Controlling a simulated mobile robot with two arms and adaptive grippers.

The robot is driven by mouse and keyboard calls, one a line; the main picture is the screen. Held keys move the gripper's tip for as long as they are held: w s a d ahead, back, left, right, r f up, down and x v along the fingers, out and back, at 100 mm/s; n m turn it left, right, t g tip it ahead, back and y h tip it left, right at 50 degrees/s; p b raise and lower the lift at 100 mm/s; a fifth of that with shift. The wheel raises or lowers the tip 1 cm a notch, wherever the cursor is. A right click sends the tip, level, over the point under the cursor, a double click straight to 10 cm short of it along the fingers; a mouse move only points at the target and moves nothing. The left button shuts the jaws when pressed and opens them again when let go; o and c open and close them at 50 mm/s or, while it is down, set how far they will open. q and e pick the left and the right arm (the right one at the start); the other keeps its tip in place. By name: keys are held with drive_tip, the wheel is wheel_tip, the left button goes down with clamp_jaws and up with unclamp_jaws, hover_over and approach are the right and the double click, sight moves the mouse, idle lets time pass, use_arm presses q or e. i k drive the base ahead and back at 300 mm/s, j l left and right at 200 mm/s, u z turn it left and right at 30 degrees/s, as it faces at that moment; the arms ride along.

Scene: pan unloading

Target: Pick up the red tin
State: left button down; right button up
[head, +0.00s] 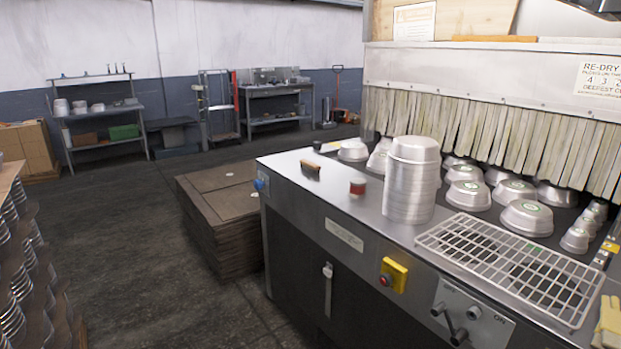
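A small red tin (357,186) with a paler lid stands on the steel top of the machine (325,200). It is just left of a tall stack of upturned metal pans (411,180), with a small gap between them. A brush-like item with a wooden handle (310,166) lies to its left, farther back. Neither of my grippers shows in the head view.
A wire rack (515,262) covers the machine's front right. Several upturned pans (468,195) sit behind it, before a strip curtain (480,130). Stacked brown sheets (222,215) stand left of the machine.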

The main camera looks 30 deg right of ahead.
sight(358, 185)
drive_tip(key=i+z, duration=0.3)
drive_tip(key=i, duration=0.15)
drive_tip(key=i+j+z, duration=0.6)
drive_tip(key=i, duration=0.2)
drive_tip(key=i+l, duration=0.05)
